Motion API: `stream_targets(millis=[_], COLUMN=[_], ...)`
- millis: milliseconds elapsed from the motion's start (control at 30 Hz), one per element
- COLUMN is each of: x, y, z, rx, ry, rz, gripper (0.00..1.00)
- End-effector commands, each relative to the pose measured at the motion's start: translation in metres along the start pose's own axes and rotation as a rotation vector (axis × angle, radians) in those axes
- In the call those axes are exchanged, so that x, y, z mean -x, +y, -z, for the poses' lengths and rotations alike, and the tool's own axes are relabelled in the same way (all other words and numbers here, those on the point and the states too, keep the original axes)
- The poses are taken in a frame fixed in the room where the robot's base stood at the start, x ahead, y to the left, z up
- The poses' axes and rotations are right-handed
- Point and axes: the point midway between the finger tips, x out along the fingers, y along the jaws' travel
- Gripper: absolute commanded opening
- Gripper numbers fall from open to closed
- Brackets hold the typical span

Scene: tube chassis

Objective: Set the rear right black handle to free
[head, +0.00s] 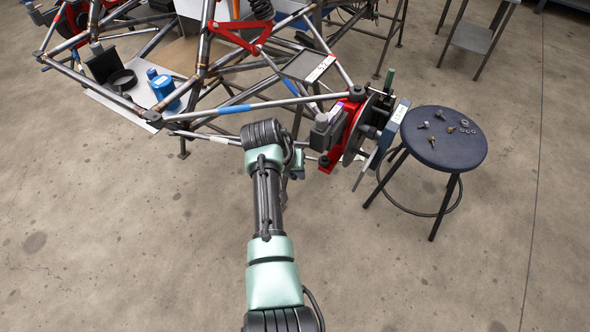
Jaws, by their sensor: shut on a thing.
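A red upright (338,142) with a brake disc (360,128) sits at the right corner of the tube chassis (225,108). A small black handle (324,161) shows low on the left side of the upright. My gripper (298,167) is just left of it, below the grey box (326,131), mostly hidden behind my wrist. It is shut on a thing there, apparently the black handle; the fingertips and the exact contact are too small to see. The handle's setting cannot be read.
A blue labelled block (392,128) and a green grip (389,79) stick out beside the disc. A dark round stool (444,150) with small hardware stands close on the right. The front floor is clear.

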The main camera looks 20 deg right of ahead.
Motion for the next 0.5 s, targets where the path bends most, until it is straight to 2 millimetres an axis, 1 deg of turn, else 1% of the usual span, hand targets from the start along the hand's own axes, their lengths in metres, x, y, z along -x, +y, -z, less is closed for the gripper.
stream_targets(millis=[200, 500], x=[0.0016, 0.0015], y=[0.0006, 0.0005], z=[0.0002, 0.0001], rx=[0.011, 0.013], ry=[-0.045, -0.053], rz=[0.007, 0.008], gripper=[0.00, 0.00])
